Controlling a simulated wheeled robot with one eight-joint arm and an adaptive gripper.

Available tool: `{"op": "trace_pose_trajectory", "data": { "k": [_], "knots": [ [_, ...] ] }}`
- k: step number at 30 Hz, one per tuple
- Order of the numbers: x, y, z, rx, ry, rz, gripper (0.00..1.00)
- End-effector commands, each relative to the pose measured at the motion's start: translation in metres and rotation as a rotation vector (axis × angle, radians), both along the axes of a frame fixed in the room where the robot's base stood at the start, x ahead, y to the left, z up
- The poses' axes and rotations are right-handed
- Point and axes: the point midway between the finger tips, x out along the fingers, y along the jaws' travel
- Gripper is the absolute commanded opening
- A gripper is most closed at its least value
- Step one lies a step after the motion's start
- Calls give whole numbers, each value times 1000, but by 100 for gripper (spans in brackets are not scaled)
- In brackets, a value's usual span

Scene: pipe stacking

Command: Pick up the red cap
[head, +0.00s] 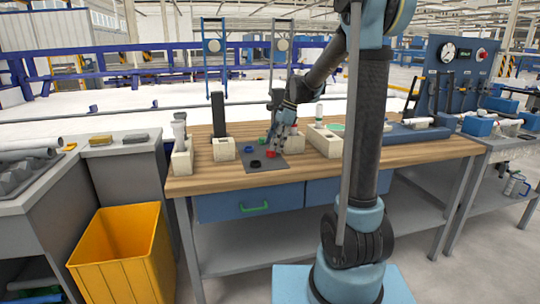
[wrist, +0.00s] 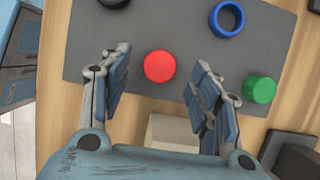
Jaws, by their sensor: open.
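The red cap (wrist: 159,66) lies on a dark grey mat (wrist: 90,60) on the wooden table. In the wrist view it shows between and a little beyond the fingers of my gripper (wrist: 160,92), which is open and empty. The fingers do not touch the cap. In the head view the red cap (head: 271,154) is a small spot just below my gripper (head: 277,141), which hangs over the mat. How high the fingertips are above the mat is hard to tell.
On the mat are a blue ring (wrist: 227,18), a green cap (wrist: 260,89) and a black round part (wrist: 114,2). Beige blocks (head: 224,149) holding parts stand around the mat. A beige block (wrist: 172,131) also shows under my gripper. A yellow bin (head: 125,250) stands on the floor.

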Motion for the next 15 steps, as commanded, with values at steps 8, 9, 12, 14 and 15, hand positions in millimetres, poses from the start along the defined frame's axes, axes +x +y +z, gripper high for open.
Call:
{"op": "trace_pose_trajectory", "data": {
  "k": [8, 9, 12, 14, 15],
  "knots": [
    [-3, 9, -23, 0, 0, -1, 57],
    [-3, 9, -23, 0, 0, -1, 57],
    [-3, 9, -23, 0, 0, -1, 57],
    [-3, 9, -23, 0, 0, -1, 57],
    [-3, 9, -23, 0, 0, -1, 52]
  ]
}}
